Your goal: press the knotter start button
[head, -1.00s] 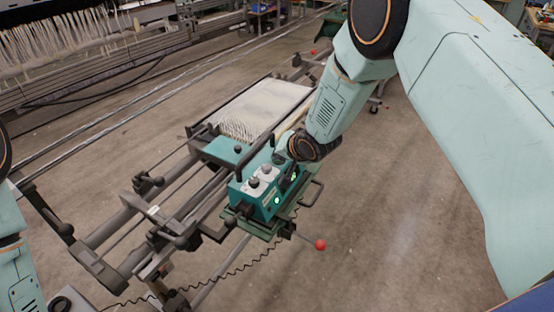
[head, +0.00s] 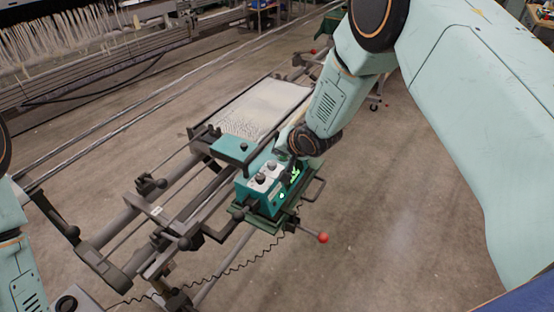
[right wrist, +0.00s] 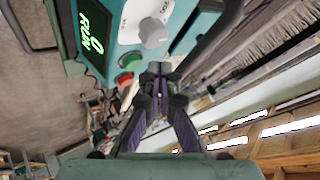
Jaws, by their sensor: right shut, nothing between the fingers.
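The teal knotter box (head: 262,192) sits on the frame, with knobs on its top and a green-lit display (head: 294,174) at its right. In the right wrist view the display (right wrist: 90,35) reads RUN and 0. Beside a large pale knob (right wrist: 153,33) are a green button (right wrist: 130,60) and a red button (right wrist: 125,79). My right gripper (right wrist: 155,72) is shut and empty, its tips close beside the buttons; I cannot tell whether they touch. In the head view its fingers are mostly hidden behind the wrist. My left gripper is out of view; only its arm shows.
The pale warp sheet (head: 265,108) lies on the frame behind the box. A lever with a red ball (head: 323,237) sticks out at the front right. A coiled cable (head: 235,268) hangs below. The floor at right is clear.

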